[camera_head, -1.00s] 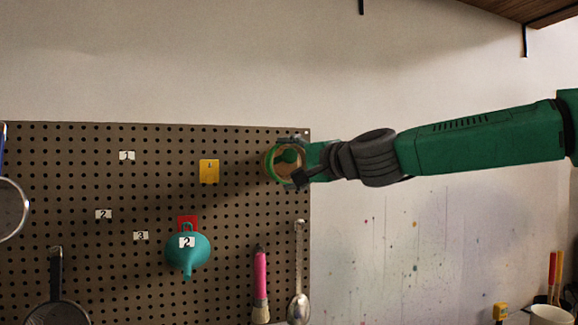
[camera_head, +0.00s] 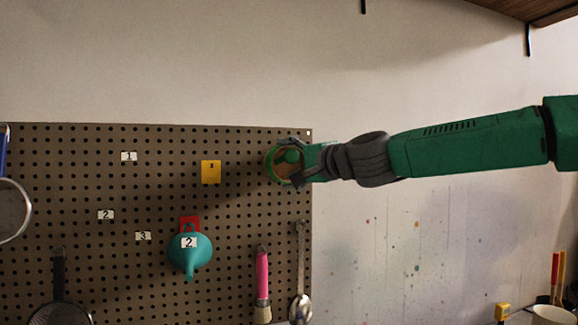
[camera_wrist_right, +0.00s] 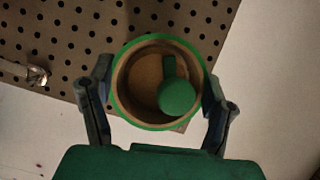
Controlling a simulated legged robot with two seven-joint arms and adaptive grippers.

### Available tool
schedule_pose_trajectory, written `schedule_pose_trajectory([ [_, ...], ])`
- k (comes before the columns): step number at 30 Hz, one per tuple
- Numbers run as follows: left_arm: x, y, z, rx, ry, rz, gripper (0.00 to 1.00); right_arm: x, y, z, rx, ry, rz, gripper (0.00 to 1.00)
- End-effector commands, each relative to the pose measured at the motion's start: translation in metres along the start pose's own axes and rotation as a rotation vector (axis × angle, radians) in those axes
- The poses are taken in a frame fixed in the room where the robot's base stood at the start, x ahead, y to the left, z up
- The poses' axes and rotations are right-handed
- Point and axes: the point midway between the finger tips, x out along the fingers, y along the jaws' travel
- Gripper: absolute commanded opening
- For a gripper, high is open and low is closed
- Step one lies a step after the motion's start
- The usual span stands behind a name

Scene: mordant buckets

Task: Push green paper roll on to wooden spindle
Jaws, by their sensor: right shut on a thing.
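The green paper roll (camera_head: 270,165) is a short hollow ring in front of the pegboard's upper right corner. In the right wrist view its green rim (camera_wrist_right: 122,72) faces me, with a brown inside. A green round knob on a short stem (camera_wrist_right: 178,96) shows inside the opening; it also shows in the head view (camera_head: 291,156). This appears to be the spindle's end, with a wooden surface behind. The roll looks to be around it, but I cannot tell how deep. My right gripper (camera_wrist_right: 160,90) is shut on the roll, one finger on each side. My left gripper is not in view.
The pegboard (camera_head: 130,190) carries a yellow tag (camera_head: 211,172), a teal funnel (camera_head: 189,258), a pink-handled brush (camera_head: 262,275), a metal spoon (camera_head: 300,270) and sieves at the left.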

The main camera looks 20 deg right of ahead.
Motion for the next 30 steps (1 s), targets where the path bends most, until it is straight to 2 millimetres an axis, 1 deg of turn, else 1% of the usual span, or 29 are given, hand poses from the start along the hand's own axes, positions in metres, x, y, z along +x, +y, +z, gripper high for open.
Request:
schedule_pose_trajectory([
  [30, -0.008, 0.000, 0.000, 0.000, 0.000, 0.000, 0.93, 0.023, -0.001, -0.010, 0.000, 0.000, -0.001, 0.43],
])
